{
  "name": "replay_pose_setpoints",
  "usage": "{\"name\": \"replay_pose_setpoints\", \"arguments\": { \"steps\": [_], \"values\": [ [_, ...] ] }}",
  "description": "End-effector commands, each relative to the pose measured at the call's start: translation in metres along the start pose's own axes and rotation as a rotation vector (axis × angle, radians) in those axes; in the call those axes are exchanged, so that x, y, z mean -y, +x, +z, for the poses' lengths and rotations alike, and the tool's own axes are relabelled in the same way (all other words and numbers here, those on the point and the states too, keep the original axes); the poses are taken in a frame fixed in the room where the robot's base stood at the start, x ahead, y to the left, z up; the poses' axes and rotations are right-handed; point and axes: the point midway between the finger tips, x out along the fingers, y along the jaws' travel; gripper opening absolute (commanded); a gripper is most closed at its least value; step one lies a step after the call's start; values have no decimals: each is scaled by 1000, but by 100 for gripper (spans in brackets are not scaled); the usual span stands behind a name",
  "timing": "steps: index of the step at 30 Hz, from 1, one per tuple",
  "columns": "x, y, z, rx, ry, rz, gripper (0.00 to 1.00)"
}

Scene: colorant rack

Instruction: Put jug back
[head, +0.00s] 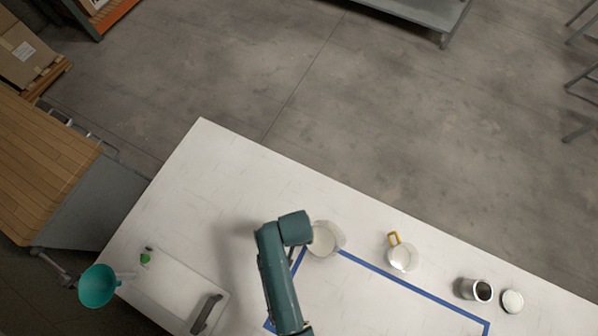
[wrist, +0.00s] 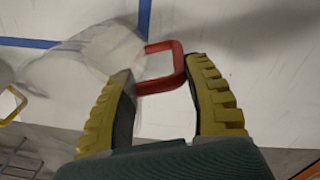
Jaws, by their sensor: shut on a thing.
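A clear, whitish jug (head: 327,240) is at the back left corner of the blue tape outline, right beside the end of my arm in the head view. In the wrist view the jug (wrist: 85,65) is on the left, blurred, with its red handle (wrist: 180,66) reaching between my yellow fingers. My gripper (wrist: 160,68) is shut on the jug at this handle. In the head view my arm hides the gripper and the handle. I cannot tell whether the jug's base touches the table.
A jug with a yellow handle (head: 402,256) stands to the right. Beyond it are a metal cup (head: 478,290) and a round white item (head: 512,301). Blue tape (head: 400,283) marks the white table (head: 200,190). A board with a dark handle (head: 206,312) and a teal funnel (head: 98,285) are at left.

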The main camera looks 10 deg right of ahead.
Motion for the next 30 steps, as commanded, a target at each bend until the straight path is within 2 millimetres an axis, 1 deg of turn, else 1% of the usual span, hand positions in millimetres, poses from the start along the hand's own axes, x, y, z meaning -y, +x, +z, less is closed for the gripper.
{"name": "replay_pose_setpoints", "arguments": {
  "steps": [1,4,5,12,16,17,20,24,27,30],
  "values": [
    [0,2,0,1,0,0,54],
    [0,1,0,1,0,0,73],
    [0,1,0,1,0,0,75],
    [0,1,0,1,0,0,75],
    [0,-8,0,-1,0,0,75],
    [0,-12,0,-1,0,0,75],
    [0,-34,0,-3,0,-1,75],
    [0,-71,-1,-5,0,-2,75],
    [0,-93,0,-2,0,-1,75],
    [0,-110,-1,-1,0,-1,75]
  ]
}}
